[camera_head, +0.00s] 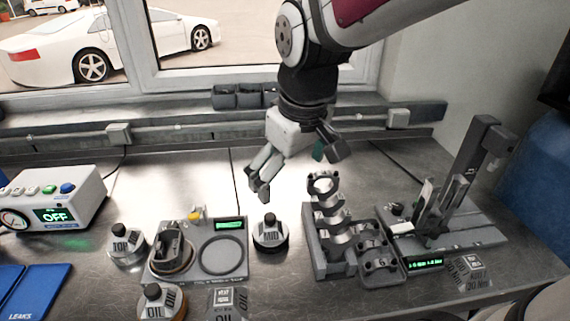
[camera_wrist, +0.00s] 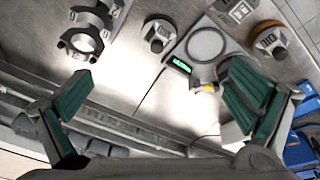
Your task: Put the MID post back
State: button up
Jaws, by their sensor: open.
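The MID post (camera_head: 270,233), a short grey block with a dark knob on a dark round base, stands upright on the metal bench between the grey two-ring fixture (camera_head: 195,277) and the crankshaft stand (camera_head: 318,262). It also shows at the top centre of the wrist view (camera_wrist: 158,33). My gripper (camera_head: 297,178) is open and empty, above and behind the post, tilted, with its green-padded fingers spread wide (camera_wrist: 160,76). The fixture's right ring (camera_head: 222,257) is empty. Its left ring holds a dark metal part (camera_head: 172,248).
A second knobbed post (camera_head: 126,245) stands left of the fixture, and the OIL post (camera_head: 160,302) stands in front. A gauge box reading OFF (camera_head: 55,205) is at the left. A tall press-like tool (camera_head: 465,180) stands right. The bench behind the fixture is clear.

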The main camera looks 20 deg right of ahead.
jog(key=s+r+m+t, duration=0.2)
jog(key=s+r+m, duration=0.1)
jog(key=s, duration=0.7)
jog(key=shift+s+r+t, duration=0.3)
jog(key=shift+s+r, duration=0.1)
jog(key=shift+r, duration=0.2)
